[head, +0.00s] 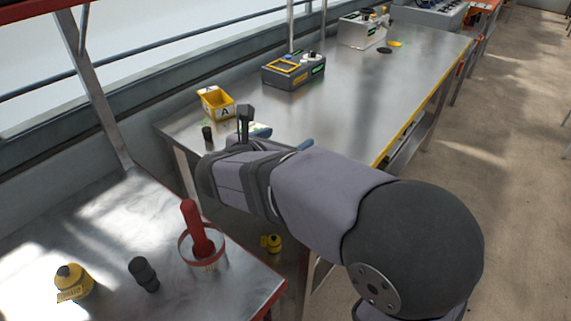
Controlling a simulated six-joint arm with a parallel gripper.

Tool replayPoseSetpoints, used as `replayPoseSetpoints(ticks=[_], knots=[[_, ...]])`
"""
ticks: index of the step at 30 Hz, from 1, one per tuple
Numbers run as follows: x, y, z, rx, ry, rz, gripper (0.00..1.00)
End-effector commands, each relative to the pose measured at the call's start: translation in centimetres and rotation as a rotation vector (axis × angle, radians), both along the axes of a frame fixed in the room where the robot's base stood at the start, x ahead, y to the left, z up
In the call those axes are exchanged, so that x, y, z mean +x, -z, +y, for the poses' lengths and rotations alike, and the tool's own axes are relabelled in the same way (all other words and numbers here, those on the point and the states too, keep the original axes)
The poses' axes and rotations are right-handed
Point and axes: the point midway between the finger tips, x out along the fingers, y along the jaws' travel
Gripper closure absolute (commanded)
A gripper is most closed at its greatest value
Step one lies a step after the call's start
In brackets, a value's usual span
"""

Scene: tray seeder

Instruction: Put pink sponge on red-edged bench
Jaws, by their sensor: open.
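The red-edged bench (112,222) is at the lower left, a metal top with a red rim along its front edge. I cannot make out a pink sponge in the head view; my arm hides part of the yellow-edged bench (350,110) and the floor behind it. My gripper (245,117) is over the near left end of the yellow-edged bench, its dark finger standing up. It is open, with nothing visible held. A small white and blue item (262,130) shows just behind it, partly hidden.
A yellow item (272,242) lies lower.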

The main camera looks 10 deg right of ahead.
Motion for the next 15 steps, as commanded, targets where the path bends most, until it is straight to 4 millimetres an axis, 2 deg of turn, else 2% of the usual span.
replayPoseSetpoints(ticks=[8, 15], knots=[[0.0, 1.0, 0.0, 0.001, 0.0, 0.0, 0.27], [0.0, 4.1, 0.0, -0.002, 0.001, 0.004, 0.27]])
